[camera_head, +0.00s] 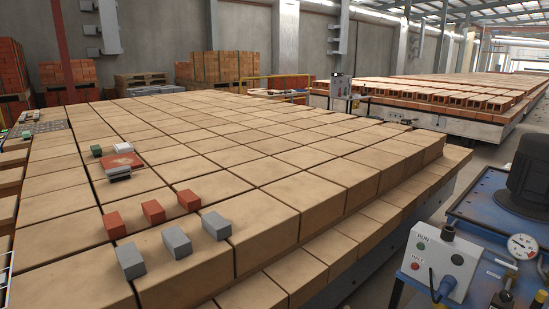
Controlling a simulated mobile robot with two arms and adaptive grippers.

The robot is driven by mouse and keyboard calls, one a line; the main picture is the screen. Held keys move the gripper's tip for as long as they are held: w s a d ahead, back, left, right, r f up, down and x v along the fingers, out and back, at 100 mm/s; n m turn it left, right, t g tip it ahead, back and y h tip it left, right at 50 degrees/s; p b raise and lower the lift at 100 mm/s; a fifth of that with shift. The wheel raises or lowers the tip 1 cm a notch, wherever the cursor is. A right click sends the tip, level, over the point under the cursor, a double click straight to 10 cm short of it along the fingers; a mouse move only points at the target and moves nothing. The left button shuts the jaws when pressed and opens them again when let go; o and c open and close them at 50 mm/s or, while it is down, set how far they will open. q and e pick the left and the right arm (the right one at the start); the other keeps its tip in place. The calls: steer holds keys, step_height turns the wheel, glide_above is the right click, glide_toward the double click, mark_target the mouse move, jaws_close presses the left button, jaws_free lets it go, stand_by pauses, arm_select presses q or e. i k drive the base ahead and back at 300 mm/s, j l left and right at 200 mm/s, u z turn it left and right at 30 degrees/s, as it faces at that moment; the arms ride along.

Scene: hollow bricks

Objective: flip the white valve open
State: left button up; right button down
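I cannot make out a white valve for certain. On the blue machine top (480,222) at the right stands a light grey control box (438,262) with a RUN label, a HALT label and a red button. A blue handle-like part (443,288) is at its front. Neither of my grippers is in view.
A wide stack of tan bricks (275,205) fills the middle. Small red bricks (153,211) and grey bricks (177,242) lie on its near end. A dark motor (525,170) stands behind the gauge. A gap separates the stack from the blue machine.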

mark_target(514, 270)
steer(key=z, duration=1.55)
steer(key=i+u, duration=0.25)
steer(key=i, duration=0.2)
steer(key=i+u, duration=0.25)
steer(key=i, duration=0.2)
steer(key=i+l+u, duration=0.2)
steer(key=i, duration=0.25)
steer(key=i+l+u, duration=0.25)
steer(key=i, duration=0.2)
